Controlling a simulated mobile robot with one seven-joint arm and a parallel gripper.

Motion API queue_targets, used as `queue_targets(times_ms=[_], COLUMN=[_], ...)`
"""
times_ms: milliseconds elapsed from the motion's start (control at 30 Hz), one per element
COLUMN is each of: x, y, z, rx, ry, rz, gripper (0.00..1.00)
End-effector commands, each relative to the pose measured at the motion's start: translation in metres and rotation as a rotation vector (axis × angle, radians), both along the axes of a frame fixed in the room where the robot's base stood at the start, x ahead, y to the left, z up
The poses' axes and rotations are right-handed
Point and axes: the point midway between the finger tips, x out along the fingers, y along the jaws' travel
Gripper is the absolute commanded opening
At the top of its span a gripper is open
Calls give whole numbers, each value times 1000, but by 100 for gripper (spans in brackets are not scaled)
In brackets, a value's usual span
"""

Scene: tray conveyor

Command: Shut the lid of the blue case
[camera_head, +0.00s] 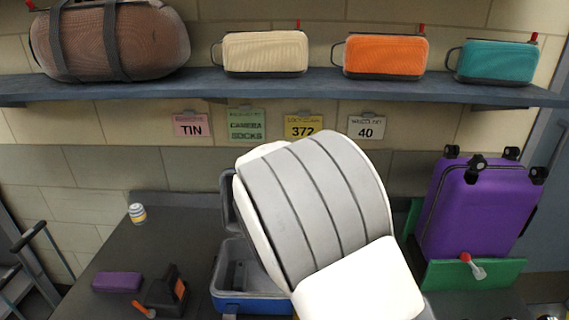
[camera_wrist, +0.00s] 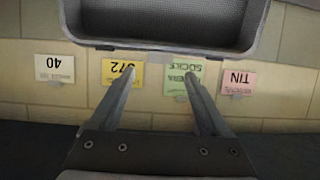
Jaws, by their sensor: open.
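The blue case (camera_head: 252,301) stands on the dark counter in the head view, with its grey inside showing. Its dark lid (camera_head: 229,203) stands raised at the back; my arm hides most of it and the right part of the case. In the wrist view, which is upside down, the lid (camera_wrist: 165,47) shows its grey inner side and rim at the top. My gripper (camera_wrist: 158,76) is open and empty, its two fingers apart and pointing toward the lid's rim. I cannot tell whether they touch it. The head view hides the gripper behind my arm.
A purple box (camera_head: 117,282), a black and orange tool (camera_head: 166,291) and a small striped can (camera_head: 137,213) are on the counter at left. A purple suitcase (camera_head: 474,210) stands on a green tray (camera_head: 478,274) at right. A shelf (camera_head: 270,88) with bags runs above.

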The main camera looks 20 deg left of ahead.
Motion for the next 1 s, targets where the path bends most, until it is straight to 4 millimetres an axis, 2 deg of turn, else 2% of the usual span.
queue_targets(times_ms=[100, 300, 500, 767, 1000], x=[18, 38, 46, 47, 46], y=[6, 14, 17, 17, 17], z=[-8, -16, -20, -21, -20], rx=[-1, 0, 1, 0, 0], ry=[0, 0, 0, 1, 1], rz=[-1, 0, 0, 0, 0], gripper=[80, 80, 80, 80, 39])
